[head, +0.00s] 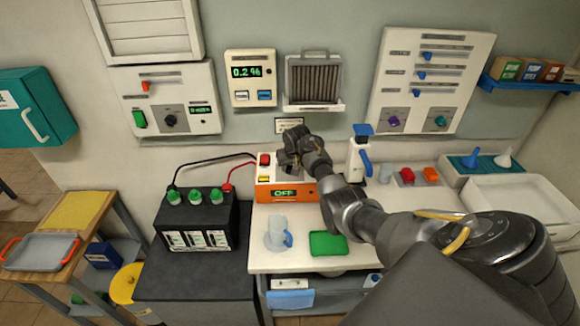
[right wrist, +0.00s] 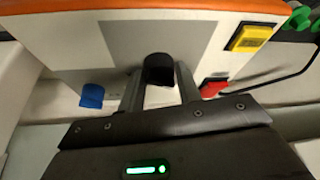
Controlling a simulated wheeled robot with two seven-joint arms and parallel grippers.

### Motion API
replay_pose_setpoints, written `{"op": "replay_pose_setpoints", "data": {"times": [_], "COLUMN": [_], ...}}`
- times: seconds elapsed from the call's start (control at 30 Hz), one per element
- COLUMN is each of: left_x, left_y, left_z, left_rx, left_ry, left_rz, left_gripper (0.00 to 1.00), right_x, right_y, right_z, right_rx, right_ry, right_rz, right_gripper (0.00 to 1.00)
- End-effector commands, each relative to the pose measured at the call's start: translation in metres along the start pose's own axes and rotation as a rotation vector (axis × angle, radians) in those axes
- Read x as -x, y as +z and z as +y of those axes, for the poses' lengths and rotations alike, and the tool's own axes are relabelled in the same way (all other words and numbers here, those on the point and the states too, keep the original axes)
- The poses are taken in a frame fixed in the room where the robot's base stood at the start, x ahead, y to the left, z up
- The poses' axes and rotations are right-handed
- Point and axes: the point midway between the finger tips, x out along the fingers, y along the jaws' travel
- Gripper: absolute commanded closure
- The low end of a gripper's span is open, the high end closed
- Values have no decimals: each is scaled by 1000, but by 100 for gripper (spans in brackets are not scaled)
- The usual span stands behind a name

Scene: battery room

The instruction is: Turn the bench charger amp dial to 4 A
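The bench charger (head: 307,188) is an orange and white box on the white bench, and its green display reads OFF. A yellow button and a red button sit at the left of its top; the yellow one (right wrist: 250,38) shows in the right wrist view. My right gripper (head: 290,160) reaches down over the charger top and hides the dial in the head view. In the right wrist view the black amp dial (right wrist: 158,68) stands between the two fingertips of my right gripper (right wrist: 160,80), which touch its sides. Any scale marks are hidden. My left gripper is out of view.
A black battery (head: 196,222) with green caps stands left of the charger, joined by red and black leads. A clear mug (head: 277,233) and a green pad (head: 328,244) are in front. A white and blue device (head: 360,152) stands right of the gripper.

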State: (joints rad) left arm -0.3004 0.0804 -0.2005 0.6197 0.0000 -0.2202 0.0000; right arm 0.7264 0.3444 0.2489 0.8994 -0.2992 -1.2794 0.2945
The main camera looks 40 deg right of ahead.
Motion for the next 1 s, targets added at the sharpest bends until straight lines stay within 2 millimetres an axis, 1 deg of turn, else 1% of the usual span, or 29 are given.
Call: {"op": "replay_pose_setpoints", "data": {"times": [0.03,0.13,0.17,0.37,0.57,1.0], "left_x": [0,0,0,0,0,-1], "left_y": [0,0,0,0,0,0], "left_z": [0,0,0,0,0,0], "left_rx": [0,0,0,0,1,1], "left_ry": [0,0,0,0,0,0], "left_rz": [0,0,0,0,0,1], "left_gripper": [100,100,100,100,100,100], "right_x": [0,0,0,0,0,-1], "right_y": [0,0,0,0,1,0], "right_z": [0,0,0,-1,-2,-4], "right_rx": [0,0,0,-15,-93,-408], "right_ry": [0,0,0,7,40,170], "right_rz": [0,0,0,-1,-2,-2], "right_gripper": [74,87,89,89,89,89]}}
